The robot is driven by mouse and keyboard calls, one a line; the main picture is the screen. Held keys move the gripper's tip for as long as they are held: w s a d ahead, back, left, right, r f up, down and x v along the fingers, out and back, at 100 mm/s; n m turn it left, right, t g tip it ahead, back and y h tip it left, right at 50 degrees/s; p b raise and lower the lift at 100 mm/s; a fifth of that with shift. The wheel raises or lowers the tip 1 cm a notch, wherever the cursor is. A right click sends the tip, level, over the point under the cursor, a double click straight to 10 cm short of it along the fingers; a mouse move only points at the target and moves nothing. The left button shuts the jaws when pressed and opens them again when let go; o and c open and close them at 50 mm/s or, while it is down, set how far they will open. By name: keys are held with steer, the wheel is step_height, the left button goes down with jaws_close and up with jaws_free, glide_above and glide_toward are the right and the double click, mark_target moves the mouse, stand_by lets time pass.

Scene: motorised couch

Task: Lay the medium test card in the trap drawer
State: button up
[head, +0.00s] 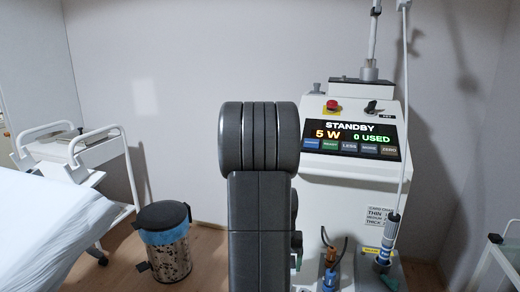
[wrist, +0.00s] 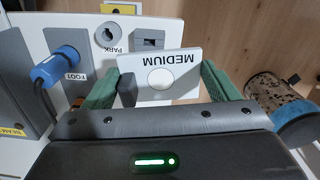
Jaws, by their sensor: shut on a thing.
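The medium test card (wrist: 183,74) is a white plate printed MEDIUM, upside down in the wrist view, with a pale round spot. My gripper (wrist: 160,70) has its green fingers at either side of the card and is shut on it. A dark block sits at the card's left end beside the left finger. The card is in front of the pale machine panel; I cannot tell the gap between them. In the head view my arm hides the card and most of the gripper. I cannot make out the trap drawer with certainty in either view.
The machine (head: 340,190) shows STANDBY, 5 W and 0 USED. A blue plug (wrist: 65,68) marked FOOT and a PARK socket (wrist: 108,36) are on its panel. A cabled handpiece (head: 389,235) stands at its right. A bin (head: 166,243) is left; a white couch (head: 45,235) is further left.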

steer(key=w+a+f+n, duration=0.1)
steer(key=w+a+f, duration=0.2)
steer(key=w+a, duration=0.35)
steer(key=s+r+p, duration=0.3)
steer(key=r+p, duration=0.6)
steer(key=p, duration=1.1)
steer(key=shift+d, duration=0.15)
steer(key=shift+f, duration=0.1)
